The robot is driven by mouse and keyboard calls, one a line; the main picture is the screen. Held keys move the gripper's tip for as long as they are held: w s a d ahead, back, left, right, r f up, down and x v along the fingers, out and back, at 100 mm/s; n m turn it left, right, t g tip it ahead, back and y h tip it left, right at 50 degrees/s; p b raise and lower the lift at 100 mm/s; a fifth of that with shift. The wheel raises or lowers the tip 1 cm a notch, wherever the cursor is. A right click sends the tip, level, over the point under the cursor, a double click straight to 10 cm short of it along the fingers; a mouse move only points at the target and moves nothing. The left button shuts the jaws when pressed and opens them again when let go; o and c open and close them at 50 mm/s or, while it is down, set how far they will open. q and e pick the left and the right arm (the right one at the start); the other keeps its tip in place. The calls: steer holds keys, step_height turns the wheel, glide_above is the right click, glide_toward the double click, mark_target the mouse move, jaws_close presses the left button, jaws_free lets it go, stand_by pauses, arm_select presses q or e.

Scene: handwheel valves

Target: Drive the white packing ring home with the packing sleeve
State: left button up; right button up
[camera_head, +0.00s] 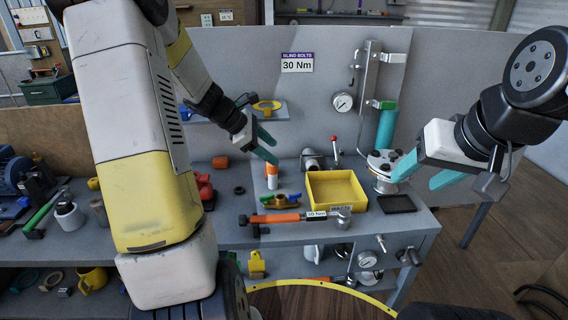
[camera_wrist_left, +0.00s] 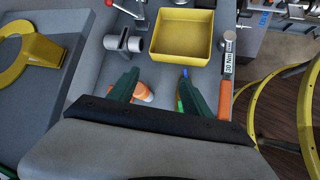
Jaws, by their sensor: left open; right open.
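I cannot make out the white packing ring as a separate part. A small upright orange-and-white cylinder (camera_head: 271,172) stands on the bench; whether it is the packing sleeve, I cannot tell. It also shows in the left wrist view (camera_wrist_left: 146,93), partly behind a finger. My left gripper (camera_head: 271,147) is open and empty, above and just behind that cylinder in the head view. In the left wrist view my open gripper (camera_wrist_left: 160,82) points down toward the bench. My right gripper (camera_head: 416,182) is open and empty near the silver bolted flange (camera_head: 384,164) at the right.
A yellow tray (camera_head: 335,205) stands mid-bench, with an orange-handled torque wrench (camera_head: 278,218) in front. A steel cylinder fitting (camera_head: 311,160) stands behind it. A black square pad (camera_head: 397,204) lies right. Small coloured tools (camera_head: 280,201) and red parts (camera_head: 204,187) lie left.

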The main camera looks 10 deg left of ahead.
mark_target(273, 175)
arm_select(q)
steer(key=w+a+f+n, duration=0.4)
steer(key=f+n, duration=0.1)
steer(key=f, duration=0.1)
steer(key=shift+n+t+h, duration=0.3)
steer(key=shift+t, duration=0.2)
steer(key=x, duration=0.8)
steer(key=shift+f, duration=0.35)
jaws_close()
